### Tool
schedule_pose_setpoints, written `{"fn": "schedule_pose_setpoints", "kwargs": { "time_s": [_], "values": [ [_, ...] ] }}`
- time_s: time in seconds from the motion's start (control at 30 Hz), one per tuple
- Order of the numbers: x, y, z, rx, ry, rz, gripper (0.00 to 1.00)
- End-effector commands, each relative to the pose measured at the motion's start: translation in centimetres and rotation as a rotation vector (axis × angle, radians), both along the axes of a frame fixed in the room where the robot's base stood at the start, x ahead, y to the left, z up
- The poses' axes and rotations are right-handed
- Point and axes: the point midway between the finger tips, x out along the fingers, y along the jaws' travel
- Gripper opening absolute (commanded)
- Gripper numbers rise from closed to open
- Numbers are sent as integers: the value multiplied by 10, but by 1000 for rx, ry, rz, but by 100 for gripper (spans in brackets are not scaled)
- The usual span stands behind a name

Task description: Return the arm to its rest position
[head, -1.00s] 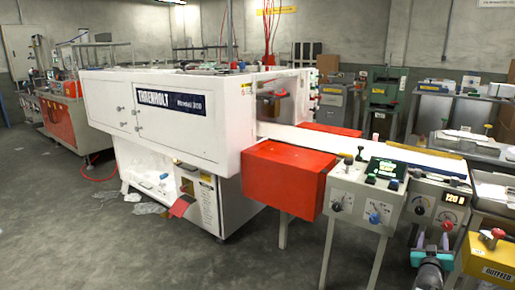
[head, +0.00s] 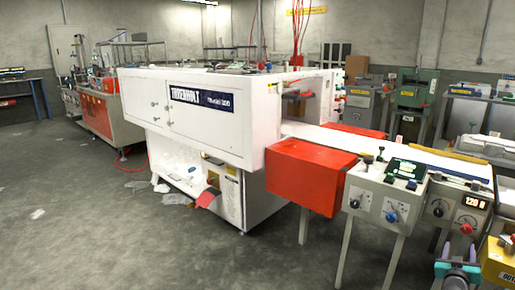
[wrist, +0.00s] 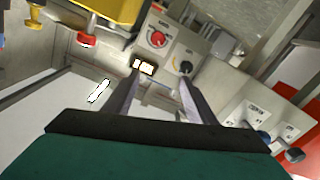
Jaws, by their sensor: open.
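My gripper (head: 460,252) shows at the lower right of the head view, with a teal body. It is in front of the grey control panel with the lit 120 display (head: 473,202). In the wrist view my gripper (wrist: 158,78) has its two dark fingers apart, with nothing held between them. The control panel with a red knob (wrist: 157,40) lies beyond the fingertips. Most of my arm is out of view.
A yellow outfeed box (head: 497,262) with a red button stands right of my gripper. A red guard (head: 308,175) and the white machine (head: 205,125) stand to the left. Open grey floor (head: 110,245) lies at the lower left.

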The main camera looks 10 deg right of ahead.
Motion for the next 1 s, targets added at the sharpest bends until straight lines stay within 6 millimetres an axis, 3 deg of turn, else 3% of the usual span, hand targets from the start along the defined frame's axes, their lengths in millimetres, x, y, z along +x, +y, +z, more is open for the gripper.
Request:
{"fn": "schedule_pose_setpoints", "kwargs": {
  "time_s": [0.27, 0.47, 0.7, 1.0],
  "values": [
    [37, 30, -1, 15, 10, 57, 51],
    [75, 66, -8, 35, 26, 120, 51],
    [136, 145, -26, 79, 60, 239, 51],
    [187, 255, -64, 172, 137, 372, 51]
  ]
}}
